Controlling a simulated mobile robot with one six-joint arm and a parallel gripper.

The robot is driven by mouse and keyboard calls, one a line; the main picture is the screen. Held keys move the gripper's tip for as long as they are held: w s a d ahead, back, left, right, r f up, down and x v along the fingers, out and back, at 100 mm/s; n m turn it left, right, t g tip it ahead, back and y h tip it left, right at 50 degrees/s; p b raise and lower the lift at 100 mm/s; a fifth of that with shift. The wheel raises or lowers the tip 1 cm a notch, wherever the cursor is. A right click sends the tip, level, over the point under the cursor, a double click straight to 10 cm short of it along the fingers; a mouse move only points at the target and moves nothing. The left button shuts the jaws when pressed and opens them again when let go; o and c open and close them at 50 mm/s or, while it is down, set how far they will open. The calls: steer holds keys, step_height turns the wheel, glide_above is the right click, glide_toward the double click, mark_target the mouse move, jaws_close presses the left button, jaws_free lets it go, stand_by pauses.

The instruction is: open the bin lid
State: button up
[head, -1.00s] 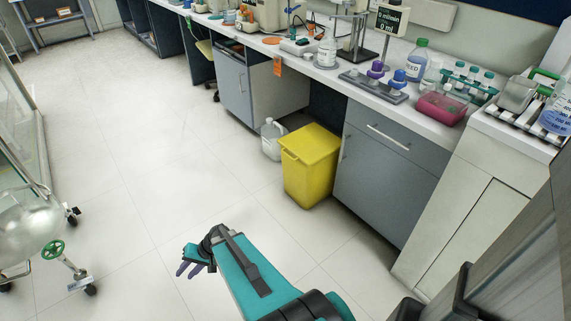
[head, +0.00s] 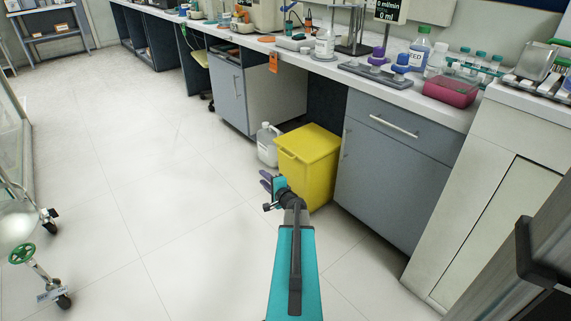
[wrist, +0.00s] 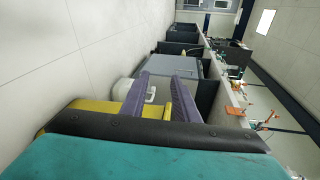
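The yellow bin (head: 318,178) stands on the floor in front of the bench, and its yellow lid (head: 312,142) looks shut. My gripper (head: 265,181) is in front of the bin's left side in the head view, its purple fingers pointing left. In the wrist view the two fingers (wrist: 162,95) are spread apart with nothing held between them. Yellow bin surface (wrist: 88,106) shows there beside and behind the fingers, partly hidden by my gripper. I cannot tell whether the gripper touches the bin.
A white jug (head: 267,145) stands on the floor left of the bin. A grey cabinet (head: 385,170) is close on the right, under the bench (head: 415,97). The floor between is clear.

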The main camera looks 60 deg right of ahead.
mark_target(285, 155)
steer(key=s+d+r+m+g+h+b, duration=0.1)
steer(key=s+d+m+h, duration=0.3)
steer(key=s+d, duration=0.4)
steer(key=shift+s+d+g+b, duration=0.3)
steer(key=shift+d+b, duration=0.3)
steer(key=shift+d, duration=0.55)
steer(key=shift+w, duration=0.1)
steer(key=shift+b+x, duration=1.2)
steer(key=shift+x, duration=5.65)
steer(key=shift+r, duration=0.15)
